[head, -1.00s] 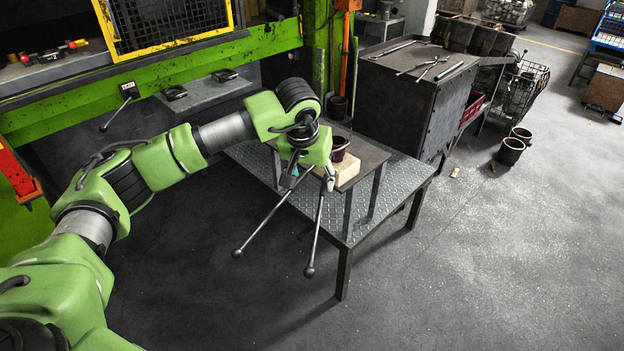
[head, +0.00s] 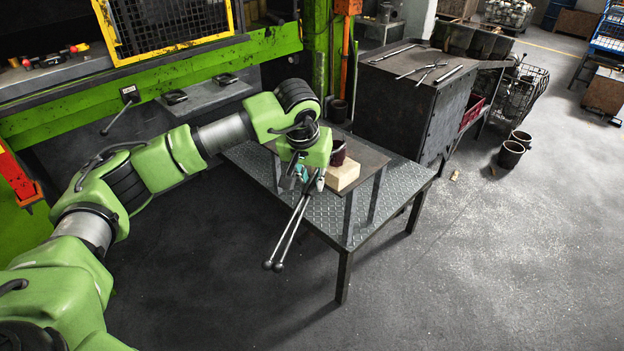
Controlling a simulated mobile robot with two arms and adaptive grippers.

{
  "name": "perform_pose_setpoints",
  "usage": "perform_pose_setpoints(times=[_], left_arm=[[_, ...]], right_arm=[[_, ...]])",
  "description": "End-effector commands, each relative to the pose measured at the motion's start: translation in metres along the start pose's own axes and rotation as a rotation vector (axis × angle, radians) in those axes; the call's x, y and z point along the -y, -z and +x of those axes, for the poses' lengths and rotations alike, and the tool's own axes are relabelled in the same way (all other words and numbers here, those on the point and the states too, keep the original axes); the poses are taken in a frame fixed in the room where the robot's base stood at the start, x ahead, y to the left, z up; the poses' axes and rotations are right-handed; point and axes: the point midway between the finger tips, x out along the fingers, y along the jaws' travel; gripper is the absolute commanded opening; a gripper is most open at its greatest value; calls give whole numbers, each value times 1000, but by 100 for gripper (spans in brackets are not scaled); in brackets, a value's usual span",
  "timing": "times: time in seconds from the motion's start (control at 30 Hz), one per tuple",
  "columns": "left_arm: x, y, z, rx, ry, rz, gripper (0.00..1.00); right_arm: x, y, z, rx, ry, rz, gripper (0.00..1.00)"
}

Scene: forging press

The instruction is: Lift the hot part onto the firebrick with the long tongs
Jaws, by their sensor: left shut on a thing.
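My left gripper (head: 307,186) is shut on the long tongs (head: 287,232) above the near side of the tread-plate table. The two tong handles lie close together and point down to the lower left, past the table edge. The tong jaws are hidden behind my gripper and wrist. The part (head: 338,151) is a dark reddish, cup-like piece just right of my wrist, partly covered by it. The pale firebrick (head: 344,176) lies just below it in the picture. I cannot tell whether the part touches the brick or the tongs. My right gripper is not in view.
The tread-plate table (head: 347,229) carries a raised dark shelf (head: 373,158). A dark steel cabinet (head: 408,108) with tools on top stands behind to the right. The green press frame (head: 160,85) is at the back left.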

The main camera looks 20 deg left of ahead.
Motion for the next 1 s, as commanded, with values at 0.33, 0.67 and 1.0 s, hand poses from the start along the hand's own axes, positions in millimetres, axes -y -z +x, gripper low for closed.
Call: perform_pose_setpoints(times=[0.33, 0.67, 1.0], left_arm=[[0, -30, -17, -4, -2, 2, 0], [0, -63, -33, -5, -2, 1, 0], [0, -97, -50, -5, -2, 1, 0]], right_arm=[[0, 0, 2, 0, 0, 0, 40], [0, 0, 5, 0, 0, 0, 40], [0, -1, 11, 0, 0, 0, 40]])
